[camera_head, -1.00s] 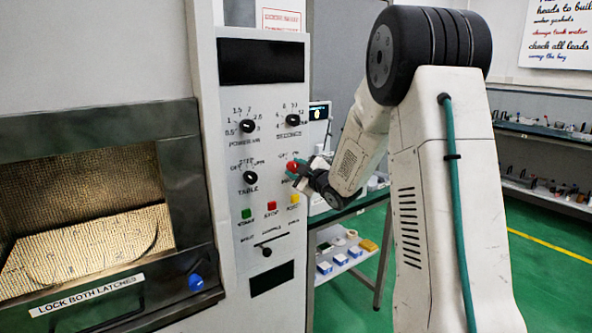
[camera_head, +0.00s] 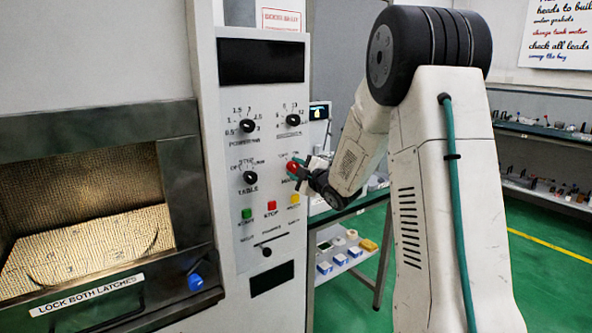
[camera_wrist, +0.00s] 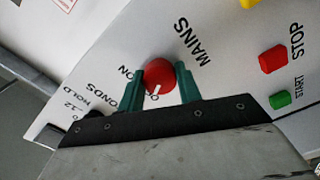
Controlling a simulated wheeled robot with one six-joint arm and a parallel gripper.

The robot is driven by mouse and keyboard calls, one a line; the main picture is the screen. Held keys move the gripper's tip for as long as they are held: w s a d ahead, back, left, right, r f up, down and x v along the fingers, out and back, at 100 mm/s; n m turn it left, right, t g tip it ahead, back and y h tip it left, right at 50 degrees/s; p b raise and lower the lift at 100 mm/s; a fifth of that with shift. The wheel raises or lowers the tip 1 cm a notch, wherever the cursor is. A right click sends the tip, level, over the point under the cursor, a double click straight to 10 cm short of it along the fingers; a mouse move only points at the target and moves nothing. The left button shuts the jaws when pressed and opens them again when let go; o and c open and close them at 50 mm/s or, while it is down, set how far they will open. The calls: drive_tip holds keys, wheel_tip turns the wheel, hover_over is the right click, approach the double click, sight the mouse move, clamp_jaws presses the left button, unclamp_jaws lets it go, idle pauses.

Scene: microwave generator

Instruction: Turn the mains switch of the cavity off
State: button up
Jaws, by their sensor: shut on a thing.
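The red mains switch knob (camera_head: 293,167) is on the control panel, at the right edge of its middle row. It also shows in the wrist view (camera_wrist: 159,75), next to the printed word MAINS. My gripper (camera_head: 299,169) reaches it from the right. In the wrist view its two green fingers (camera_wrist: 160,82) stand on either side of the knob, shut on it. The knob's white mark points down in the picture, toward a partly hidden label starting with O. An ON label lies to the left of the knob.
The black table knob (camera_head: 250,177) is left of the mains knob. The green start (camera_head: 247,213), red stop (camera_head: 271,206) and yellow (camera_head: 295,199) buttons sit below. The lit cavity (camera_head: 85,225) stands open to the left.

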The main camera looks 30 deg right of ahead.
drive_tip(key=o, duration=1)
drive_tip(key=s, duration=0.7)
drive_tip(key=shift+s+d, duration=0.15)
drive_tip(key=shift+s, duration=0.25)
